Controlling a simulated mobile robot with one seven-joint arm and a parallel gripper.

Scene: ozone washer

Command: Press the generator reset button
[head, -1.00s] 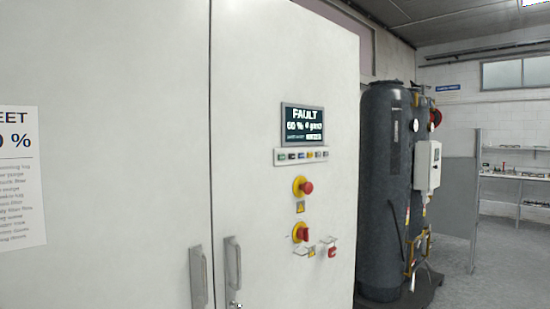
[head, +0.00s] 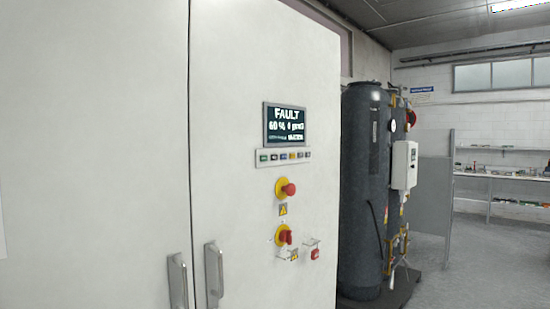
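In the head view a tall white generator cabinet (head: 110,140) fills the left half. Its right door carries a dark display (head: 286,125) reading FAULT and 60 %. Under the display runs a strip of small coloured buttons (head: 284,156); their labels are too small to read, so I cannot tell which one is reset. Below it are a red mushroom button (head: 288,189) on a yellow plate and a red rotary switch (head: 284,236) on yellow. A small red item (head: 315,254) hangs to the right of the switch. My gripper is not in view.
Two upright grey door handles (head: 214,275) stick out at the bottom. Dark tanks (head: 364,180) with a white box (head: 404,165) stand right of the cabinet. Behind them are a grey partition (head: 433,190) and a bench (head: 500,178). Open floor (head: 460,275) shows at the right.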

